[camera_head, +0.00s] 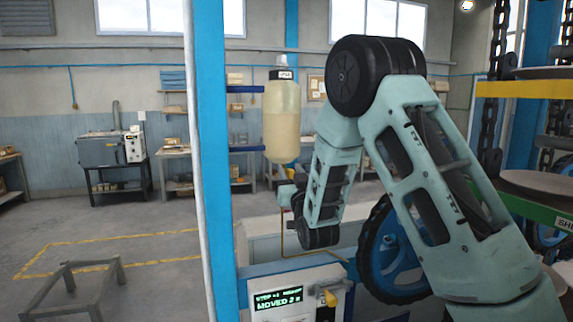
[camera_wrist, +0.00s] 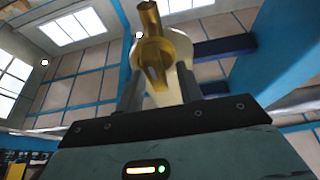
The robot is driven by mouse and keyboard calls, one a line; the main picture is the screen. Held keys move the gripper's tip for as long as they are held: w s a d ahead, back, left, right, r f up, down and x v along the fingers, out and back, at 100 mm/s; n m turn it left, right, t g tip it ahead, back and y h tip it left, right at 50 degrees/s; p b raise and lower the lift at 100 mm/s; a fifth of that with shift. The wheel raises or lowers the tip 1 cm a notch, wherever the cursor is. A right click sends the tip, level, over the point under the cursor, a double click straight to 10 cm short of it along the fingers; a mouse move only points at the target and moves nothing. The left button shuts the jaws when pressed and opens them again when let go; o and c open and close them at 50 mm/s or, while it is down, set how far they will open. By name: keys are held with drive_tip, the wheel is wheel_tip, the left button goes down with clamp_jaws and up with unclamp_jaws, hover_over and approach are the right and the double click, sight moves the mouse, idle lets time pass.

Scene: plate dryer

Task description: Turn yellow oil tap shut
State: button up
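The yellow-brass oil tap (camera_wrist: 154,52) stands in front of my gripper in the wrist view, with its handle pointing up. In the head view the tap is small, at the foot of the oil bottle (camera_head: 282,118), a translucent bottle of pale yellow oil beside the blue post. My gripper (camera_wrist: 161,80) has its two dark fingers apart, one on each side of the tap's line. I cannot tell whether either finger touches the tap. In the head view my gripper (camera_head: 289,194) is just under the bottle, partly hidden by my own arm.
The blue post (camera_head: 208,150) rises close left of the bottle. Racks with plates and chains (camera_head: 540,185) are at right.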

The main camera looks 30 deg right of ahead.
drive_tip(key=shift+w, duration=0.1)
drive_tip(key=shift+c, duration=0.3)
clamp_jaws()
drive_tip(key=shift+f, duration=0.15)
